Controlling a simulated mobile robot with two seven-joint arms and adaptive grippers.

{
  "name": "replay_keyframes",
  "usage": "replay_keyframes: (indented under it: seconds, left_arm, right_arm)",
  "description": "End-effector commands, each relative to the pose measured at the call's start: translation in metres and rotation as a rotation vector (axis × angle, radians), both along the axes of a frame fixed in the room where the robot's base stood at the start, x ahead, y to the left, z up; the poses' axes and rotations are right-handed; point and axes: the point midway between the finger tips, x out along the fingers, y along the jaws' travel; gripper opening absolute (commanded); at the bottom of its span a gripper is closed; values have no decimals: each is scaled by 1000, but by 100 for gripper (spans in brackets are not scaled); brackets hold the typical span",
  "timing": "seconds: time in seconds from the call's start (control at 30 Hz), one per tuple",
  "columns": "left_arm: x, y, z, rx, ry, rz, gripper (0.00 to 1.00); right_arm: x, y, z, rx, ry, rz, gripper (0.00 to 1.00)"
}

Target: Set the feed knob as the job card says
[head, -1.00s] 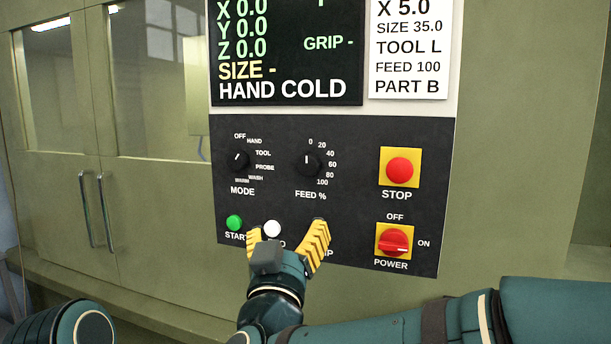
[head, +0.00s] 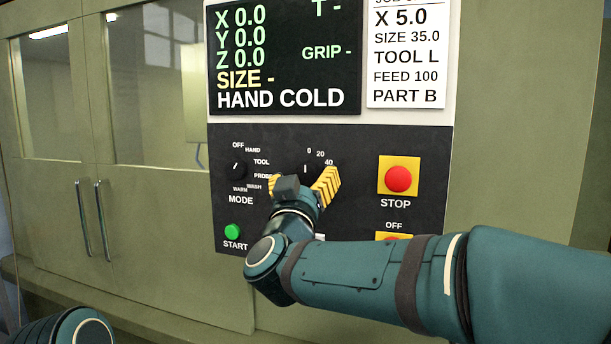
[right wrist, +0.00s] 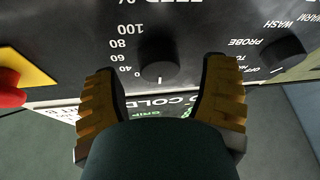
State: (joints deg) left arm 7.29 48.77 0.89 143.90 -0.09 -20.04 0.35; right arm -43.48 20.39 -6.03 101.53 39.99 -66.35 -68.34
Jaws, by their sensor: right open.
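The black feed knob (head: 305,167) sits on the dark control panel (head: 400,140), its white mark pointing up towards 0. It also shows upside down in the right wrist view (right wrist: 159,57), with its scale running to 100. The job card (head: 408,58) reads FEED 100. My right gripper (head: 303,178) is open in front of the feed knob, with a finger to each side. In the right wrist view the knob lies between the fingertips, apart from both. The fingers and wrist hide part of the scale and label in the head view. My left gripper is out of view.
The mode knob (head: 237,170) is close to the left of my right gripper. A red stop button (head: 398,179) is to the right, with a partly hidden power switch (head: 394,238) below. A green start button (head: 232,231) is at lower left. A display (head: 285,60) is above.

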Motion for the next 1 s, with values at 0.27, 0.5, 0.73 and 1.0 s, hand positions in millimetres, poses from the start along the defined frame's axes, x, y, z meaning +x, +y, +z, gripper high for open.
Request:
replay_keyframes:
  seconds: [0.27, 0.5, 0.73, 1.0]
  left_arm:
    - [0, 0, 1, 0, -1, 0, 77]
    - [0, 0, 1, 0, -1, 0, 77]
    - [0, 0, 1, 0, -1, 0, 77]
    - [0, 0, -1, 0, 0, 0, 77]
  right_arm:
    - [11, -2, 4, -1, 0, 0, 73]
    - [11, -2, 4, 0, 0, 0, 56]
    - [11, -2, 4, 0, 0, 0, 4]
    - [11, -2, 4, 12, -5, -1, 4]
